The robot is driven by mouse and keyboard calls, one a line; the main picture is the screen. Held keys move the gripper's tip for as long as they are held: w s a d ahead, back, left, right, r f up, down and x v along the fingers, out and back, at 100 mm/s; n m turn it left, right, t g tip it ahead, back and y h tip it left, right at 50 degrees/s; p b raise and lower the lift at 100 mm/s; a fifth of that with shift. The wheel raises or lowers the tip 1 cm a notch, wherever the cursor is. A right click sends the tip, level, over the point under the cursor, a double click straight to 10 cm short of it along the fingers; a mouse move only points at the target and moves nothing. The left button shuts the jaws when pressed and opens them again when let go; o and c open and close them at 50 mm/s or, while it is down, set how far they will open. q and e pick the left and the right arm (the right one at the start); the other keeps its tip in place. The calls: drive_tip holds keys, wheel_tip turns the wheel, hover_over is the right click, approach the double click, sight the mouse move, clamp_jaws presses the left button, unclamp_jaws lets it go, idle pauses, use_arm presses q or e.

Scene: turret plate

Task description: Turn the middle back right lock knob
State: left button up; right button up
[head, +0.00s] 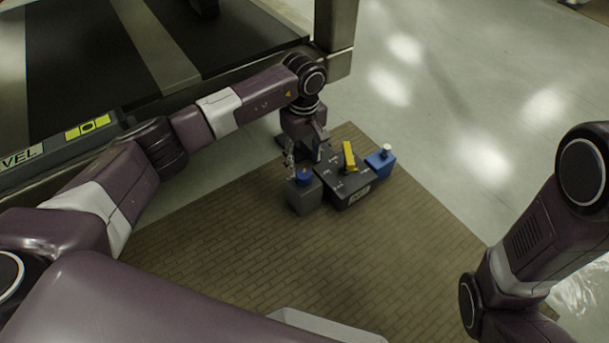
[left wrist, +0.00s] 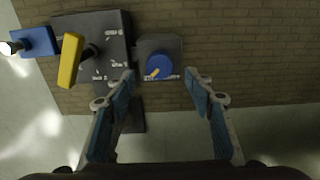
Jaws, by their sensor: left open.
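A blue round knob (head: 304,176) sits on a small grey block (head: 304,198) beside the dark plate box (head: 345,195). In the left wrist view the knob (left wrist: 159,67) has a yellow pointer mark toward its lower left. My left gripper (head: 304,160) is open and empty over the grey block's side of the box. In the left wrist view its spread fingers (left wrist: 161,84) lie to either side of the knob, which is just ahead of the fingertips. I see no contact. My right arm shows at the right, but its gripper is out of view.
A yellow lever (head: 349,155) stands on the dark box. A blue block (head: 376,165) with a silver knob (head: 386,149) sits at its right. The brown brick-patterned mat (head: 250,260) is clear in front. A large machine frame (head: 337,25) stands behind.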

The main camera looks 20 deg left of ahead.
sight(304, 173)
use_arm(q)
wheel_tip(304, 173, down, 6)
drive_tip(key=b, duration=0.3)
drive_tip(key=c, duration=1.2)
drive_tip(key=shift+o, duration=0.2)
drive_tip(key=shift+r, duration=0.1)
